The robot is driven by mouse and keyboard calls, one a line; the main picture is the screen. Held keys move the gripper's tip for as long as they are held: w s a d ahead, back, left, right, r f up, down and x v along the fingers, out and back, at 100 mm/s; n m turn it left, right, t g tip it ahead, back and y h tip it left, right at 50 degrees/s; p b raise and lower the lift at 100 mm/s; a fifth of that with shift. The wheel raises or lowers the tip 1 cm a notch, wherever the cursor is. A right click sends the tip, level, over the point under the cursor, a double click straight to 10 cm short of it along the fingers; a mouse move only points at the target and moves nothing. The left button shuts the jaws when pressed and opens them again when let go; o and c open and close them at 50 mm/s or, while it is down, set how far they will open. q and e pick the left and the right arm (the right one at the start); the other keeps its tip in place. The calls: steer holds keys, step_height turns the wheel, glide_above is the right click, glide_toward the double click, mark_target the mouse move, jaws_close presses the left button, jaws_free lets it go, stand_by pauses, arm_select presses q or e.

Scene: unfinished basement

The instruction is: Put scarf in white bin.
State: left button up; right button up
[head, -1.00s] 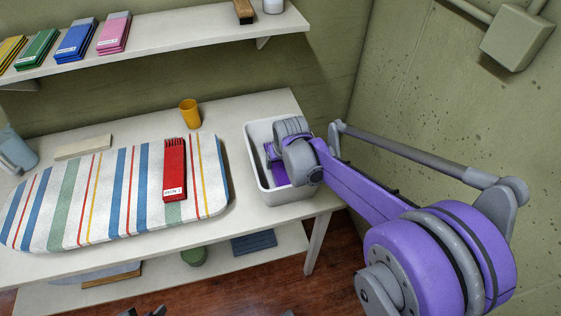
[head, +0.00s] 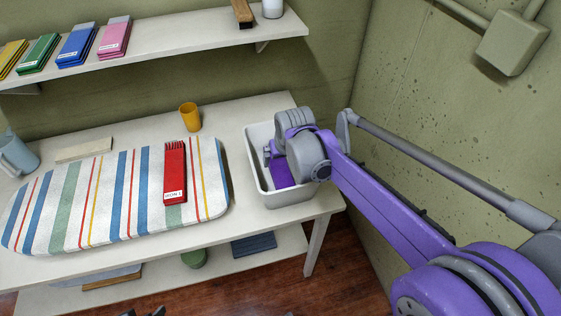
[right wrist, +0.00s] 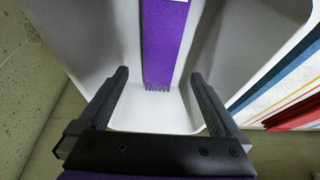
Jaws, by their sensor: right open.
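A purple folded scarf (head: 282,174) with a fringed end lies inside the white bin (head: 285,197), on the table's right end. In the right wrist view the scarf (right wrist: 163,40) lies on the bin floor (right wrist: 150,112), its fringe towards me. My right gripper (head: 268,156) is over the bin, its two dark fingers (right wrist: 160,75) spread apart with nothing between them. The arm hides part of the bin. A red folded scarf (head: 174,172) with a fringe and a white label lies on the striped ironing board. Dark tips, perhaps my left gripper (head: 143,312), barely show at the bottom edge.
The striped ironing board (head: 62,205) covers much of the white table (head: 235,122). A yellow cup (head: 190,117) stands behind it, and a grey-blue jug (head: 15,153) at the left. A shelf above holds folded coloured items (head: 78,45). A wall is close on the right.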

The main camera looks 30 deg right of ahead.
steer(key=v, duration=0.6)
steer(key=shift+f+p, duration=0.1)
steer(key=shift+p, duration=0.2)
